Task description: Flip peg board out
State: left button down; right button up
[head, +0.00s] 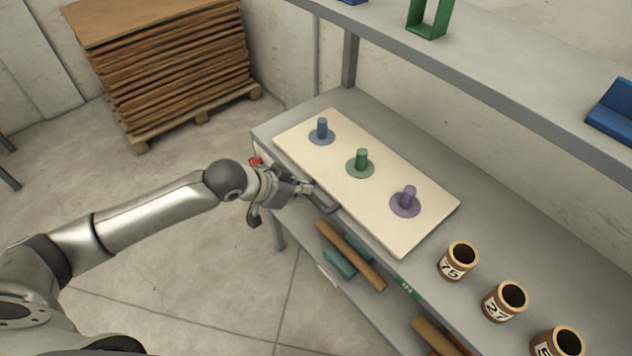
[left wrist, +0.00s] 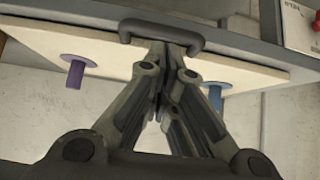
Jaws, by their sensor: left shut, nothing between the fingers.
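The cream peg board (head: 372,206) lies flat on the grey bench top (head: 500,240). It bears a blue peg (head: 322,128), a green peg (head: 361,160) and a purple peg (head: 408,198), each on a round base. A dark grey handle (head: 326,204) sits at the board's front edge. My left gripper (head: 306,188) is at that handle. In the left wrist view its shut fingertips (left wrist: 166,50) meet at the middle of the handle (left wrist: 160,27), with nothing between them. Contact is hard to tell. The fingers hide the green peg there. My right gripper is not in view.
Several numbered brown cups (head: 457,262) stand on the bench right of the board. A grey shelf (head: 480,62) runs above the bench. Brown rolls (head: 350,256) lie below it. A stack of brown sheets (head: 165,65) stands at the back left.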

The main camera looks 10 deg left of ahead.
pick_arm(q)
jog(key=r, duration=0.1)
jog(key=a+r, duration=0.1)
jog(key=r, duration=0.1)
jog(key=shift+w+a, duration=0.15)
jog(key=shift+a, duration=0.15)
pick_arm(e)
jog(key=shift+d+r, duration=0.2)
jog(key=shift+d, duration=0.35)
pick_arm(q)
jog(key=p, duration=0.1)
send_near(323, 187)
jog(key=x, duration=0.5)
jog(key=shift+d, duration=0.1)
jog(key=shift+w+d+f, duration=0.2)
jog(key=shift+w+f, duration=0.2)
jog(key=shift+f, duration=0.1)
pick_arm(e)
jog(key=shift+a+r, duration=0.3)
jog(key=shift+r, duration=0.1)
pick_arm(q)
jog(key=shift+s, duration=0.1)
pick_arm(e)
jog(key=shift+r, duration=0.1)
